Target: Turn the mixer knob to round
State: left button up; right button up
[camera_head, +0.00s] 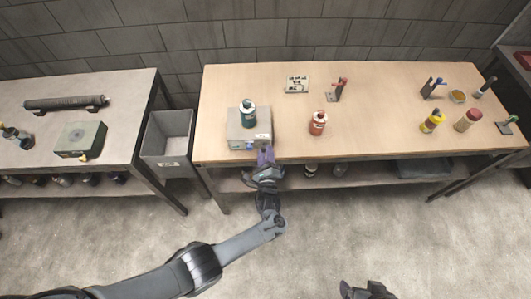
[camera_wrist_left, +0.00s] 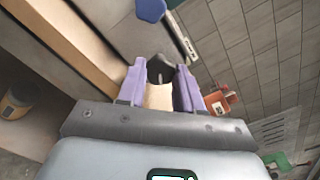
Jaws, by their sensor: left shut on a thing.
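The mixer is a pale grey box (camera_head: 238,130) at the front left of the wooden table, with a teal bottle (camera_head: 248,112) on its top. My left gripper (camera_head: 266,154) is at the front right of the mixer. In the left wrist view its purple fingers (camera_wrist_left: 160,78) stand a little apart, with a dark knob-like part (camera_wrist_left: 160,66) between their tips. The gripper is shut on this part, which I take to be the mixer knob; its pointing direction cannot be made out. My right gripper (camera_head: 368,291) is low in the head view, away from the table, its fingers unclear.
A red bottle (camera_head: 317,123) stands right of the mixer; it also shows in the left wrist view (camera_wrist_left: 219,102). A small sign (camera_head: 297,84) and a red-topped stand (camera_head: 337,90) are behind. A grey bin (camera_head: 167,138) stands between the tables.

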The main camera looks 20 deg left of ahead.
pick_arm(q)
jog(key=m, duration=1.3)
jog(key=shift+f+p, duration=0.1)
jog(key=shift+p, duration=0.2)
dwell(0.3)
jog(key=o, duration=1)
jog(key=shift+o, duration=0.2)
